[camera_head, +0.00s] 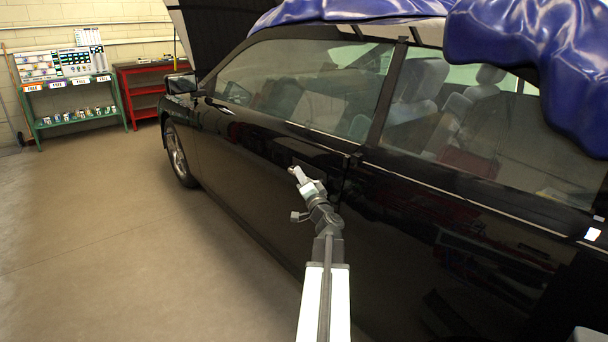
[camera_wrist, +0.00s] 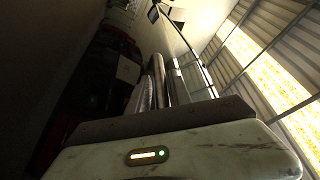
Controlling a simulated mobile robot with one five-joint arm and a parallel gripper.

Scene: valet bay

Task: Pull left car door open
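The black car (camera_head: 250,170) stands with its side toward me. Its front door (camera_head: 262,148) looks closed, flush with the body. The door's rear edge runs down near the middle of the head view. My gripper (camera_head: 297,173) is at the rear part of this door, below the window, very near the dark panel. I cannot tell if it touches. The door handle is not clear against the black paint.
Blue covers (camera_head: 535,55) drape over the roof. The side mirror (camera_head: 181,83) sticks out at the front. A green shelf (camera_head: 76,122) and a red shelf (camera_head: 140,88) stand by the far wall. The floor (camera_head: 120,230) left of the car is clear.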

